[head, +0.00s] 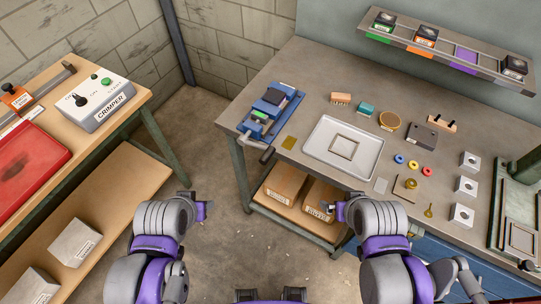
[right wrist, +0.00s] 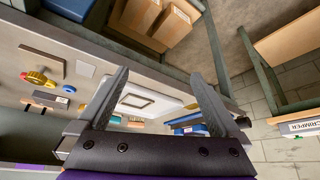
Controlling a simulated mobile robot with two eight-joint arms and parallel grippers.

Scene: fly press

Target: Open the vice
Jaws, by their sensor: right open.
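The blue vice (head: 285,111) stands at the left end of the grey workbench, with a dark block and a small green piece at its jaws. Its grey screw end and black handle (head: 267,155) stick out over the bench's front edge. The vice also shows partly in the right wrist view (right wrist: 188,121), beyond the fingers. My left gripper (head: 207,210) is over the floor, in front and left of the vice; its finger gap is unclear. My right gripper (head: 341,211) is open and empty in front of the bench, right of the vice; its spread fingers show in the right wrist view (right wrist: 161,85).
A metal tray (head: 317,158) lies right of the vice, with a yellowish plate (head: 289,142) between them. Cardboard boxes (head: 284,184) sit on the shelf below. A wooden bench with a crimper box (head: 101,100) stands at left. The floor between benches is clear.

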